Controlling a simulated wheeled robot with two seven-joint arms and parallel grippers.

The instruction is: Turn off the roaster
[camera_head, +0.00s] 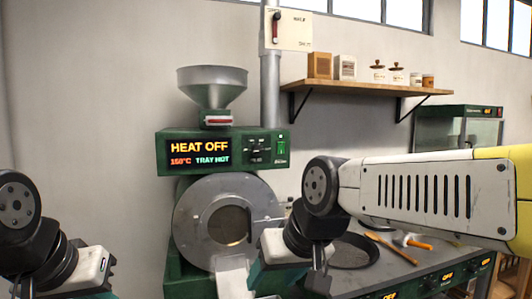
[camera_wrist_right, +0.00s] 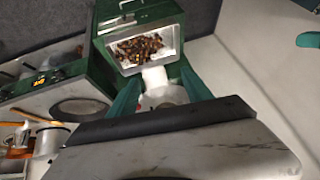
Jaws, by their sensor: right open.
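The green roaster stands in the middle of the head view, with a grey funnel (camera_head: 212,87) on top. Its control box (camera_head: 222,151) reads "HEAT OFF" and "TRAY HOT", with 150°C or so. The round drum front (camera_head: 190,225) is below. My right gripper (camera_head: 262,275) is low in front of the drum's right side, below the switch and apart from it. My left gripper (camera_head: 88,272) is partly cut off at lower left.
A metal tray (camera_wrist_right: 172,52) holding brown chestnuts (camera_wrist_right: 138,47) shows in the right wrist view. A shelf (camera_head: 365,89) with jars hangs behind. A wall box with a red lever (camera_head: 276,27) is above.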

